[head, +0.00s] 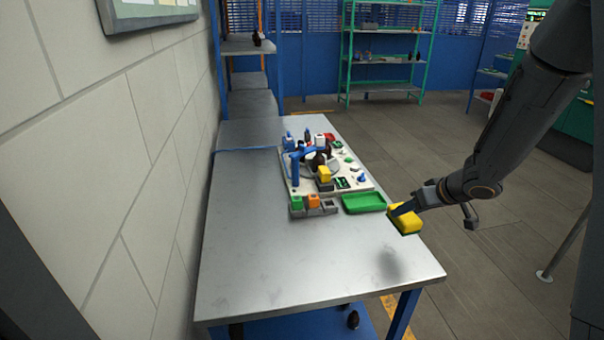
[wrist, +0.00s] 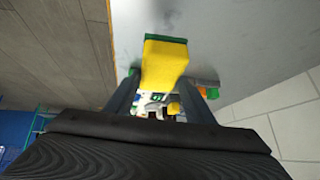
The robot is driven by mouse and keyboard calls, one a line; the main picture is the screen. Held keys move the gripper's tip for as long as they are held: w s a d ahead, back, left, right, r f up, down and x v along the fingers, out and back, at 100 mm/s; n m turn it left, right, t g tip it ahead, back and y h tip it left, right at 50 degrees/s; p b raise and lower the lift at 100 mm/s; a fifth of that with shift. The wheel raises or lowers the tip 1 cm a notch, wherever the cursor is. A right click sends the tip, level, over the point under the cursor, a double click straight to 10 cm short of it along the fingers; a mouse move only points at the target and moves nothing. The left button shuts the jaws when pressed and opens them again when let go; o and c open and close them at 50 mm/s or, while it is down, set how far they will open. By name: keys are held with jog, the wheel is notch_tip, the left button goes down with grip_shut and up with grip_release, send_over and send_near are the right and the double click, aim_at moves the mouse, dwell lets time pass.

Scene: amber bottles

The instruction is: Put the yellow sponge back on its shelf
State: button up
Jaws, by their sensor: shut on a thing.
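The yellow sponge (head: 406,219) has a dark green underside and is held by my gripper (head: 404,210), above the right edge of the metal table (head: 290,275). A dark shadow lies on the tabletop below and left of it. In the wrist view the sponge (wrist: 165,62) sits between the two dark fingers of my gripper (wrist: 163,90), its green layer at the far end. I cannot tell which shelf is the sponge's own.
A white board (head: 355,188) with small coloured parts stands mid-table. A green tray (head: 363,203) and several coloured blocks (head: 313,202) sit at its front. The table's near half is clear. A green shelf rack (head: 385,58) stands at the back. A wall borders the left.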

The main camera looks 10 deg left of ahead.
send_over(399, 250)
jog(key=shift+f, duration=4.95)
jog(key=o, duration=1.2)
